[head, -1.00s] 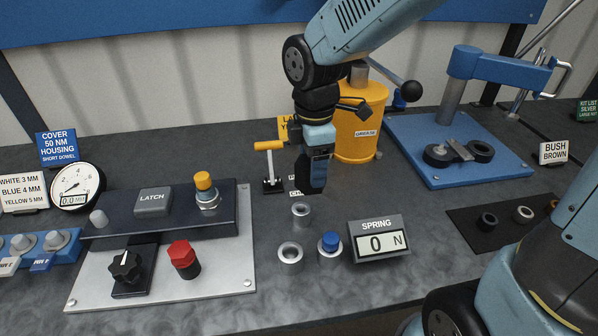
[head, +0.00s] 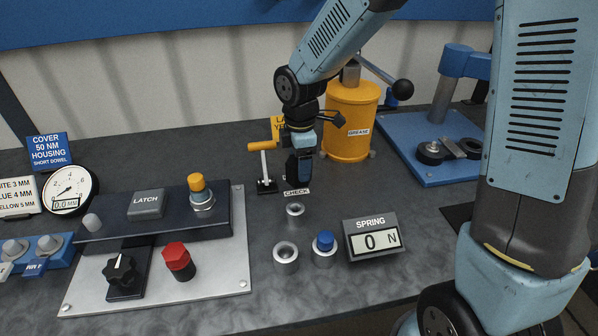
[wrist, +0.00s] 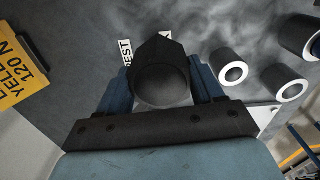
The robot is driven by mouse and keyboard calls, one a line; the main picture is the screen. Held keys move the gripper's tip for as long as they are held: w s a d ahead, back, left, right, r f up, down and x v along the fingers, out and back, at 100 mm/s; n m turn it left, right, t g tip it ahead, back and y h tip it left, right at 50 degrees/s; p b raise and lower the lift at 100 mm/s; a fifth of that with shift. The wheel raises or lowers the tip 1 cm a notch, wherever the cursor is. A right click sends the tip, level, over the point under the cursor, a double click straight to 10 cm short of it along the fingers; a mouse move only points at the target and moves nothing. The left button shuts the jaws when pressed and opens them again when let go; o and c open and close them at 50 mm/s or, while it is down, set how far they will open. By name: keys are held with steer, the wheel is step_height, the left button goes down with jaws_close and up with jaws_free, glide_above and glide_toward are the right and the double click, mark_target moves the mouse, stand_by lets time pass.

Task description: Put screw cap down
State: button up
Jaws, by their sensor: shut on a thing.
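My gripper (wrist: 160,92) is shut on a dark screw cap (wrist: 163,84), which sits between its two blue-grey fingers in the wrist view. Its rounded end faces the camera and hides what is directly beyond it. In the head view, my gripper (head: 298,170) points down over the bench by the CHECK label (head: 296,192). The cap is hard to make out there against the dark fingers. I cannot tell whether the cap touches the bench. A small white label (wrist: 126,53) is partly covered by the cap in the wrist view.
Metal sockets (head: 286,252) stand in front of the gripper, one with a blue top (head: 325,241). The SPRING display (head: 373,239) is to their right. A yellow-handled lever (head: 263,165) stands close left, and the yellow grease pot (head: 350,120) behind right. The latch panel (head: 215,270) is front left.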

steer(key=shift+w+f, duration=0.25)
steer(key=shift+f, duration=1.5)
steer(key=shift+f, duration=0.15)
steer(key=o, duration=1)
step_height(320, 180, up, 12)
steer(key=shift+s+r, duration=0.1)
steer(key=shift+r, duration=0.05)
